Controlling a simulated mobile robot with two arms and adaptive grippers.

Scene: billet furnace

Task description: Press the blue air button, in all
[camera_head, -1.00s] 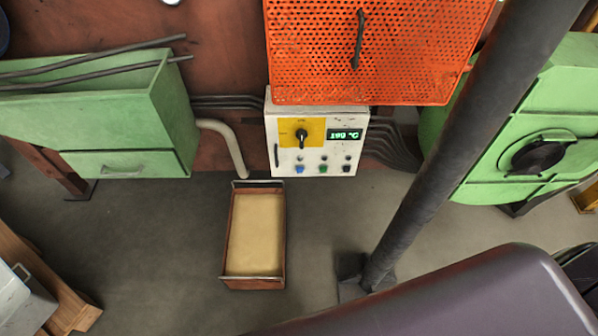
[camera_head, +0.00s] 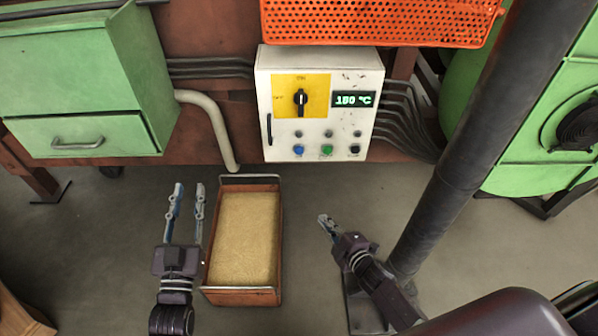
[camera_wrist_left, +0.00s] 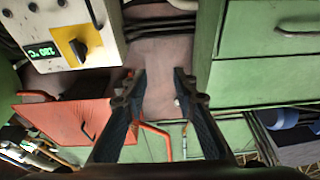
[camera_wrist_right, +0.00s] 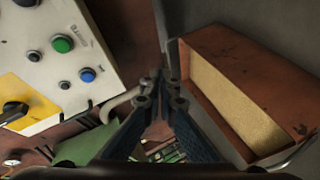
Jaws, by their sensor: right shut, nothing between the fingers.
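The blue button (camera_head: 298,149) is at the lower left of the button rows on the white control box (camera_head: 264,90). In the right wrist view the blue button (camera_wrist_right: 88,75) shows left of the fingers, beside the green button (camera_wrist_right: 63,44). My right gripper (camera_head: 325,220) is shut and empty, below the control box and apart from the button. In the right wrist view its fingertips (camera_wrist_right: 162,92) are close together. My left gripper (camera_head: 187,190) is open and empty, left of the sand tray. Its fingers stand apart in the left wrist view (camera_wrist_left: 160,78).
A sand-filled tray (camera_head: 212,270) stands between the grippers. A dark slanted pole (camera_head: 462,140) rises right of my right gripper. An orange perforated guard (camera_head: 370,25) hangs above the box. A green drawer cabinet (camera_head: 90,100) stands left.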

